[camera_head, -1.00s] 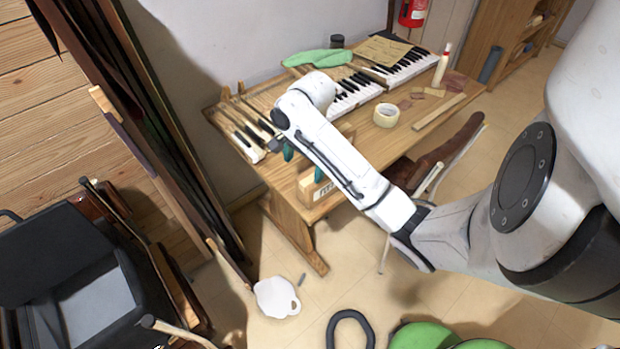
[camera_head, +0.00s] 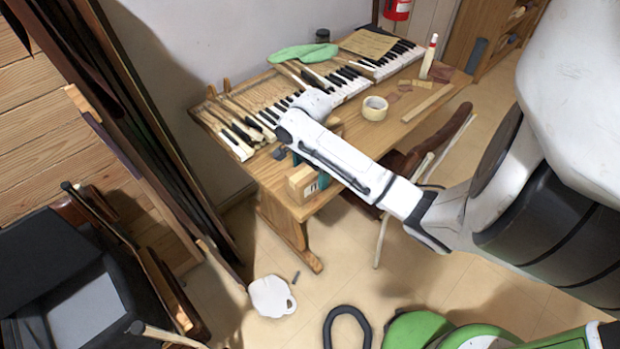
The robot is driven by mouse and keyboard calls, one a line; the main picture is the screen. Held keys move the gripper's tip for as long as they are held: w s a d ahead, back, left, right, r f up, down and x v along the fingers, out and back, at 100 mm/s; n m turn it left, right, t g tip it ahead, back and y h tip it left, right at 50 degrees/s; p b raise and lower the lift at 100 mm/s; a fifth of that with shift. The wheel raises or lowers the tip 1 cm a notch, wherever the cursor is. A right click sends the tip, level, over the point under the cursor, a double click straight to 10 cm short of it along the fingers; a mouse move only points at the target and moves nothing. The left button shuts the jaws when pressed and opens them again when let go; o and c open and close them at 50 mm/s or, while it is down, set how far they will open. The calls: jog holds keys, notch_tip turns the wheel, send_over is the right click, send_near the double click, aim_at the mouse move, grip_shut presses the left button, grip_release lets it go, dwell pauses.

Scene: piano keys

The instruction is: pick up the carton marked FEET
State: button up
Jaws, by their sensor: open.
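The carton (camera_head: 300,184) is a small light-brown box near the front edge of the wooden table, below the end of my arm. A white label with dark print shows on its right side, partly covered, and I cannot read it whole. My gripper (camera_head: 310,169) hangs over the carton with its teal fingers apart. One finger shows behind the carton and the other at its right, by the label. The arm hides part of the carton and the gripper, so I cannot tell whether the fingers touch it.
A white mug-shaped piece (camera_head: 272,297) lies on the floor.

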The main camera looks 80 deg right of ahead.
jog(key=shift+w+f, duration=0.1)
jog(key=shift+f, duration=1.5)
jog(key=c, duration=1.2)
jog(key=shift+r, duration=0.1)
